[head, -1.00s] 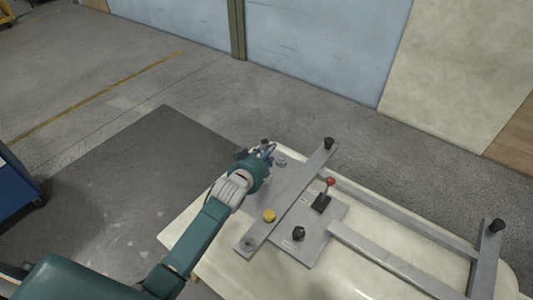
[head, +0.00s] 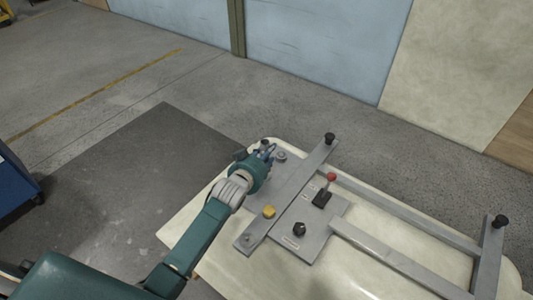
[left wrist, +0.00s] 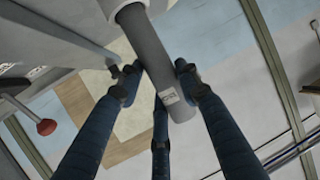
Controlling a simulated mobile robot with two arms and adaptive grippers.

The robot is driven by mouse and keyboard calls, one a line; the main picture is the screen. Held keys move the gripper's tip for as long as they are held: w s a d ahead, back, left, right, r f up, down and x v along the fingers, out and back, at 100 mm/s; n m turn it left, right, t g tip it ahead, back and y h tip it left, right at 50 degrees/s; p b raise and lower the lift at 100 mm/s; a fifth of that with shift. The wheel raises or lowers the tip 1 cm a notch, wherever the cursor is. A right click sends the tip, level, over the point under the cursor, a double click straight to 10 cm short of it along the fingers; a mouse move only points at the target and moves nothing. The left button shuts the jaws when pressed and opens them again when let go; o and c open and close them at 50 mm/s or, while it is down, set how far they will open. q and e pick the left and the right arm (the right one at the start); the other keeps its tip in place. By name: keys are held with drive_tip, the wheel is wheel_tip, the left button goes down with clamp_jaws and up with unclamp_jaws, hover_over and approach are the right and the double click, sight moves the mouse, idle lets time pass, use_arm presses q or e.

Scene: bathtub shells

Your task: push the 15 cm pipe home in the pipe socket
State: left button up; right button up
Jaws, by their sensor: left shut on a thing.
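In the left wrist view a grey pipe (left wrist: 152,55) with a small white label runs down from the top. Its upper end meets a pale round collar (left wrist: 120,6), which looks like the pipe socket; how deep the pipe sits in it is hidden. My left gripper (left wrist: 158,80) is shut on the pipe, with dark blue fingers around its middle and the lower end free. In the head view my left gripper (head: 266,150) is at the far left end of the grey panel; pipe and socket are too small to tell there. My right gripper is not in view.
The grey panel (head: 322,215) lies on the cream tub shell (head: 195,222). A yellow knob (head: 269,212), a black knob (head: 299,229) and a red-topped lever (head: 331,178) stand on it. Grey rails (head: 400,268) run to the right. Floor beyond the shell is clear.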

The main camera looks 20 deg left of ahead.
use_arm(q)
drive_tip(key=shift+f+b, duration=0.55)
drive_tip(key=shift+f, duration=0.35)
drive_tip(key=shift+f, duration=0.1)
drive_tip(key=o, duration=1.2)
drive_tip(key=shift+o, duration=0.2)
drive_tip(key=v, duration=1.2)
drive_tip(key=shift+s, duration=0.1)
